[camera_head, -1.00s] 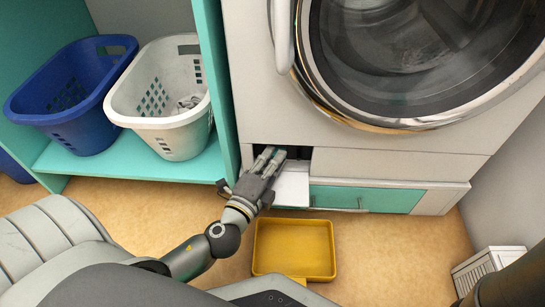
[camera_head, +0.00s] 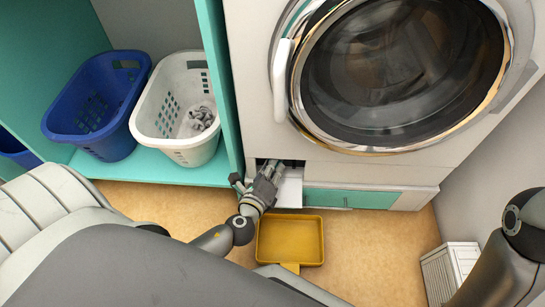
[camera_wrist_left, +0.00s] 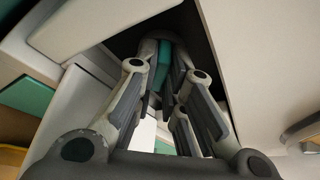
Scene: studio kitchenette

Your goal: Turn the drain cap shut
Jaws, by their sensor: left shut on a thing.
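The washing machine (camera_head: 235,70) has a small dark recess (camera_head: 292,163) low in its front, with a white flap (camera_head: 289,190) folded down below it. My left gripper (camera_head: 270,170) reaches into this recess. In the left wrist view its fingers (camera_wrist_left: 163,75) are closed around a small teal piece, the drain cap (camera_wrist_left: 163,62). The fingers cover most of the cap, so its turn angle cannot be told. My right arm (camera_head: 500,265) shows at the right edge, its gripper out of view.
A yellow tray (camera_head: 290,262) lies on the floor below the recess. Blue (camera_head: 75,125) and white (camera_head: 185,142) baskets stand on the teal shelf (camera_head: 165,168) at left. A white slatted box (camera_head: 450,265) stands at the lower right. Floor between tray and box is clear.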

